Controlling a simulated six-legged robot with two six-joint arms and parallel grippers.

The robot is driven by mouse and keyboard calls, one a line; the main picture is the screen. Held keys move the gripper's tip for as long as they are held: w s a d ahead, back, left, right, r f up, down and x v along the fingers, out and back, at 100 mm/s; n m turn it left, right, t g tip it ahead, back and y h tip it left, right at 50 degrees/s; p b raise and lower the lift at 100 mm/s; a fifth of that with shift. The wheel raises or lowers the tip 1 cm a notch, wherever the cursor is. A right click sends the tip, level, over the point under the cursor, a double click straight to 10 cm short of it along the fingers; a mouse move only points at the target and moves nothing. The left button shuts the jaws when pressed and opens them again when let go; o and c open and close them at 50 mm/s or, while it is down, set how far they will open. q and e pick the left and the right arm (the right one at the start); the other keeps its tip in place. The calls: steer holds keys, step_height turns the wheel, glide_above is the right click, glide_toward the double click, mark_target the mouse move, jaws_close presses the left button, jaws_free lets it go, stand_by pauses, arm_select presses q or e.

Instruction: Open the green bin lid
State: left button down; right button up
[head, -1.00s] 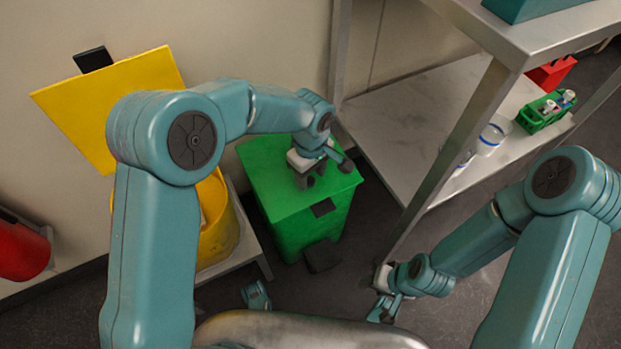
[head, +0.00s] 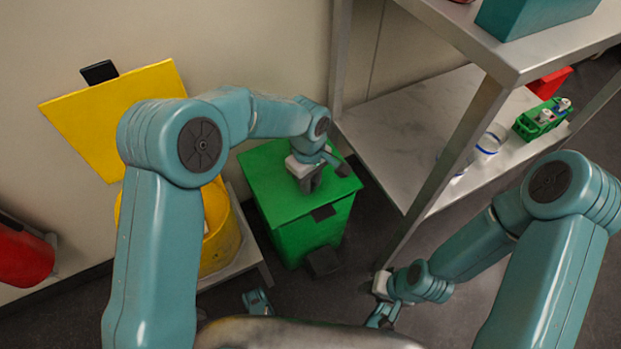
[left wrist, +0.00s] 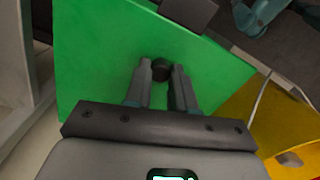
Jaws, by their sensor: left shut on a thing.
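The green bin (head: 300,240) stands on the floor with its flat green lid (head: 268,165) down. A small dark knob (left wrist: 161,69) sits on the lid in the left wrist view. My left gripper (head: 310,184) points down onto the lid from above. Its two fingers (left wrist: 162,80) are shut on the knob. In the head view the knob is hidden by the gripper. My right gripper (head: 381,284) hangs low near the shelf leg, away from the bin; its fingers are not clear.
A yellow bin (head: 222,240) with its lid (head: 110,115) raised stands left of the green bin. A metal shelf unit (head: 405,150) stands close on the right, holding a green rack (head: 540,118). A red bin (head: 22,252) is at far left. A dark pedal (head: 322,262) is at the green bin's front.

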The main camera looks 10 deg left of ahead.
arm_select(q)
steer(key=w+a+r+g+h+p, duration=0.3)
steer(key=w+r+g+p, duration=0.2)
steer(key=r+p, duration=0.3)
steer(key=shift+w+a+r+h, duration=0.2)
steer(key=shift+r+h, duration=0.2)
steer(key=shift+r, duration=0.4)
